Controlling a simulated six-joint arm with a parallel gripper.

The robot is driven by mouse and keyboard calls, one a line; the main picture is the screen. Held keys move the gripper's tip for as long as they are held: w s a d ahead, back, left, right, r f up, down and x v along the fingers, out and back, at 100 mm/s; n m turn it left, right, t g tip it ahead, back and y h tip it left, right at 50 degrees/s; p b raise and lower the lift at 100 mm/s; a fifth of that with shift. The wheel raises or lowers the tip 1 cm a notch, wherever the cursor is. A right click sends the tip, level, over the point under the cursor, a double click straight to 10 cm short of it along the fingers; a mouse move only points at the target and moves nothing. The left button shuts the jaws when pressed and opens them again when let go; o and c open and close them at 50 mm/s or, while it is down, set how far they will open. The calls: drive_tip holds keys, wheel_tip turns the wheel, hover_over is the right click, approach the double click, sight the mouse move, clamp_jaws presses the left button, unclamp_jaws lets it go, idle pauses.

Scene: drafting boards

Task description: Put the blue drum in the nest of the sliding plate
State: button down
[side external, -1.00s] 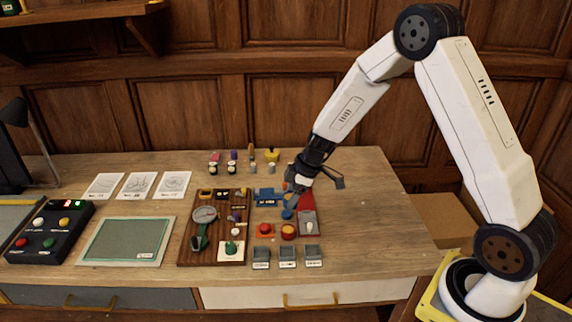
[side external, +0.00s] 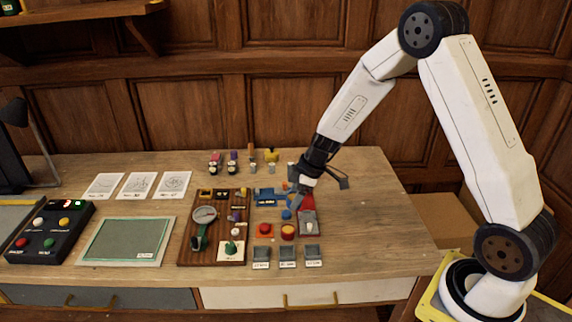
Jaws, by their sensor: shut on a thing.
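My gripper (side external: 302,193) is above the right part of the group of small fixtures, pointing down and left. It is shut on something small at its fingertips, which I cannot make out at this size. A small round blue piece (side external: 287,214) shows just below and left of the fingertips; I cannot tell whether it is the blue drum. A blue fixture (side external: 265,197) lies to the left. A grey and red block (side external: 307,224) stands just below the gripper. I cannot clearly pick out the sliding plate or its nest.
Red (side external: 264,230) and yellow-rimmed (side external: 288,231) buttons and several grey open bins (side external: 288,253) are in front. A dark wooden board (side external: 224,256) with a gauge is left. Small bottles (side external: 214,169) stand behind. The tabletop to the right is clear.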

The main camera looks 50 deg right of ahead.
drive_tip(key=d+f, duration=0.2)
drive_tip(key=w+d+f, duration=0.1)
drive_tip(key=d, duration=0.2)
drive_tip(key=d+f, duration=0.2)
drive_tip(key=d, duration=0.1)
drive_tip(key=shift+w+d+f, duration=0.2)
drive_tip(key=shift+w+f, duration=0.05)
drive_tip(key=shift+f, duration=0.1)
drive_tip(key=shift+f, duration=0.1)
drive_tip(key=shift+f, duration=1.95)
drive_tip(key=shift+f, duration=0.65)
idle(0.8)
unclamp_jaws()
drive_tip(key=shift+r, duration=0.1)
